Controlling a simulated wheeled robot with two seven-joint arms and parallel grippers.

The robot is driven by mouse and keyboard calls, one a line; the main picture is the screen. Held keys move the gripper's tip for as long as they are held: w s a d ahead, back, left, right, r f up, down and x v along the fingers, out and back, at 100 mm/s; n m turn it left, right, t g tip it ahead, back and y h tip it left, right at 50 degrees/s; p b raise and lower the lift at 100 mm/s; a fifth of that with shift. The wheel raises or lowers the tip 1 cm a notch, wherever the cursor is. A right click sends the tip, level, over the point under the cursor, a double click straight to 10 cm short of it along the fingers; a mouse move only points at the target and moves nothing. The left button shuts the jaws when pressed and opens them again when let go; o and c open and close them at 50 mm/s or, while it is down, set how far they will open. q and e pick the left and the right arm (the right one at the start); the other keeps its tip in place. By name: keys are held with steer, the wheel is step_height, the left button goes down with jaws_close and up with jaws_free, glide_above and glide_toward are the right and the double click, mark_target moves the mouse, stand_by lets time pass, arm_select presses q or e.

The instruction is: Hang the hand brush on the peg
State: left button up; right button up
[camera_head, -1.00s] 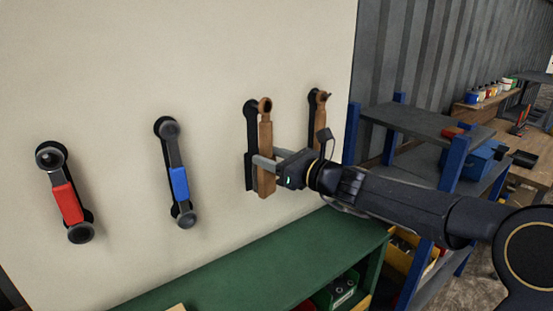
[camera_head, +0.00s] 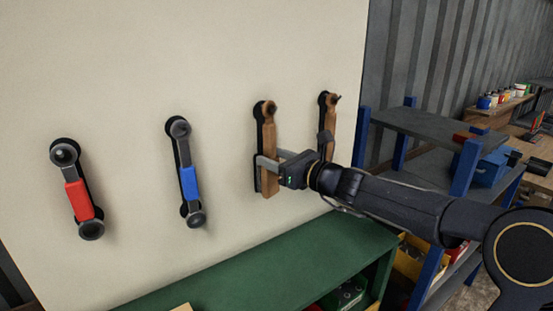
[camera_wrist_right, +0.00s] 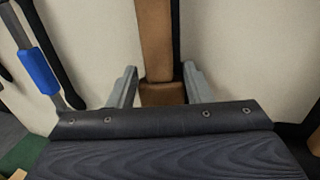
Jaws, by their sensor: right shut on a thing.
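The hand brush (camera_head: 269,135) is wooden and upright against the cream board, over its dark outline. Its top end is at the peg (camera_head: 271,107); I cannot tell for sure whether its hole is around the peg. My right gripper (camera_head: 268,162) is shut on the lower part of the brush. In the right wrist view, the brush (camera_wrist_right: 155,40) runs up between the two grey fingers of the gripper (camera_wrist_right: 158,88). The brush's lower end is hidden there by the gripper body. My left gripper is not in view.
A similar wooden brush (camera_head: 330,122) hangs just to the right, close to my right wrist. Blue-gripped (camera_head: 189,183) and red-gripped (camera_head: 79,201) wrenches hang at left. A green bench top (camera_head: 270,268) lies below, and a blue-posted shelf (camera_head: 430,128) stands at right.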

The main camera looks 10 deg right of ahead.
steer(key=shift+f, duration=0.25)
